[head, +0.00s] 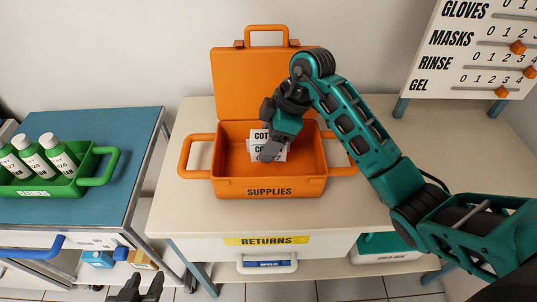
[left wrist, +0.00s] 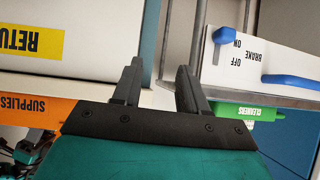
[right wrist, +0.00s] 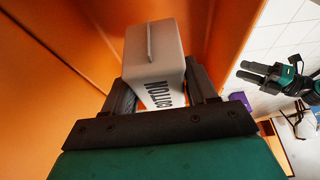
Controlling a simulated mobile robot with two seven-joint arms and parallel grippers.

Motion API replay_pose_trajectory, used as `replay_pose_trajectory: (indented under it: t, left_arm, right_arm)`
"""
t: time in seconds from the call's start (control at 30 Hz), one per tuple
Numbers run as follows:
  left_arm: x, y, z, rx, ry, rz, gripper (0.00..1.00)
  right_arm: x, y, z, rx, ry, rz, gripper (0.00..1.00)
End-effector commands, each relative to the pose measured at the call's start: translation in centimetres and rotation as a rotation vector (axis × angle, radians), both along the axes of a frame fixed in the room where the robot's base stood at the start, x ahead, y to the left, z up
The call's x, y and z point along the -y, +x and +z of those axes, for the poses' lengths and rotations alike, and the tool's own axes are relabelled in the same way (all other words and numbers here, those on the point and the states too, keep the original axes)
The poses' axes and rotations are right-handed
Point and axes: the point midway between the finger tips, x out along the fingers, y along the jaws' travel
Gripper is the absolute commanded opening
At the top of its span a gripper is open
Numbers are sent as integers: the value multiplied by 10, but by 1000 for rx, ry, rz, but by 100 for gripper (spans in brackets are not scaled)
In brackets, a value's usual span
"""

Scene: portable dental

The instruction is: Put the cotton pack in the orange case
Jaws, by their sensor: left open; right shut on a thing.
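The orange case (head: 270,187), labelled SUPPLIES, stands on the table with its lid (head: 240,85) raised. My right gripper (head: 270,150) reaches down into it, shut on a white cotton pack (right wrist: 155,50). My left gripper (head: 140,289) is open and empty, low in front of the tables.
A green caddy (head: 95,182) with several bottles sits on the blue-topped cart (head: 120,125) at left. The RETURNS drawer (head: 325,243) is below the case. A board with sliders (head: 470,50) stands at back right. The tabletop right of the case is partly crossed by my right arm.

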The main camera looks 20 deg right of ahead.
Motion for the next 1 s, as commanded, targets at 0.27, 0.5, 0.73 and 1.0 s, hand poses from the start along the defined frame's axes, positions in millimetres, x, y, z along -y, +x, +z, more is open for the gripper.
replay_pose_trajectory:
  t: [0.27, 0.5, 0.73, 1.0]
  left_arm:
    - [0, 3, -2, 8, -1, -1, 43]
    - [1, 7, -2, 15, -1, -1, 43]
    - [1, 7, -2, 15, -1, -1, 43]
    - [1, 4, -3, 9, -1, -1, 43]
  right_arm:
    - [0, -1, -28, -4, 0, -1, 27]
    - [0, 0, -47, 2, -1, 0, 27]
    - [0, 0, -48, 1, 0, 1, 27]
    - [0, 0, -49, 0, 0, 1, 78]
